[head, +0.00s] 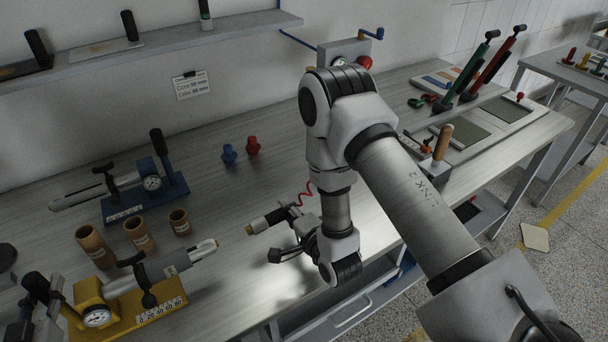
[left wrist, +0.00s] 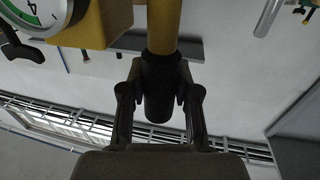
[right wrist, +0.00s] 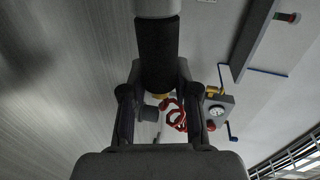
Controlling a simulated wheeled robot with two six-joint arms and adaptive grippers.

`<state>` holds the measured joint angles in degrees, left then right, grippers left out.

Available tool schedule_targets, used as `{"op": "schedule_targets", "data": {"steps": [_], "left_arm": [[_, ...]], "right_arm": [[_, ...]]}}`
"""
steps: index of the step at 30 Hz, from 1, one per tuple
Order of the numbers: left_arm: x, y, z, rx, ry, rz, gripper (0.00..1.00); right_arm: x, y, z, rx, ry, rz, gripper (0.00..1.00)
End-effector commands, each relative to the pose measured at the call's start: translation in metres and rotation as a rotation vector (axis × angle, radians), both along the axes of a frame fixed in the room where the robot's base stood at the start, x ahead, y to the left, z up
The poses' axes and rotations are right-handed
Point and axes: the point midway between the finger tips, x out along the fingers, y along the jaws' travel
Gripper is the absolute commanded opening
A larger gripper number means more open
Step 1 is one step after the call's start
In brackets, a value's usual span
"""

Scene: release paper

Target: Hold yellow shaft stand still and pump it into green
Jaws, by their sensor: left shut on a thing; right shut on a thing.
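The yellow shaft stand (head: 130,318) is on the bench at bottom left in the head view, with a dial gauge (head: 97,318) and a pale shaft pointing right. My left gripper (head: 22,325), partly cut off there, is shut on the black grip (left wrist: 158,88) of the stand's yellow post. The dial, partly visible in the left wrist view (left wrist: 30,12), has a green band; I cannot read its value. My right gripper (head: 291,226) is shut on a black-sleeved handpiece (right wrist: 157,50) with a brass tip, held above the bench, apart from the yellow stand.
A blue shaft stand (head: 150,198) stands behind three brown tubes (head: 139,234). Blue (head: 229,154) and red (head: 253,145) knobs stand mid-bench. Bench between yellow stand and right gripper is clear.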

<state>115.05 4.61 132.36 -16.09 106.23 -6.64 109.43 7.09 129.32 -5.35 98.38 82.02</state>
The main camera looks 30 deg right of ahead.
Motion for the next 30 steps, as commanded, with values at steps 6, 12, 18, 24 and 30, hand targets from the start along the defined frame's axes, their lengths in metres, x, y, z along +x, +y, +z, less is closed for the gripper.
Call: {"op": "schedule_targets", "data": {"steps": [6, 12, 18, 24, 30], "left_arm": [[0.0, 0.0, -0.001, -0.001, 0.002, 0.0, 0.0], [0.0, 0.0, -0.001, 0.0, 0.002, 0.0, 0.0], [0.0, 0.0, -0.001, 0.0, 0.002, 0.0, 0.0], [0.0, 0.0, -0.001, 0.0, 0.002, 0.0, 0.0], [0.0, 0.0, -0.001, 0.0, 0.002, 0.0, 0.0]], "right_arm": [[0.0, -0.001, -0.001, 0.065, -0.002, -0.002, 0.0], [0.0, -0.002, -0.001, 0.065, -0.002, -0.002, 0.0], [0.0, 0.011, -0.001, 0.063, -0.001, 0.002, 0.0], [0.0, 0.035, -0.001, 0.061, -0.002, 0.004, 0.0], [0.0, 0.052, -0.001, 0.062, -0.002, 0.002, 0.0]]}}
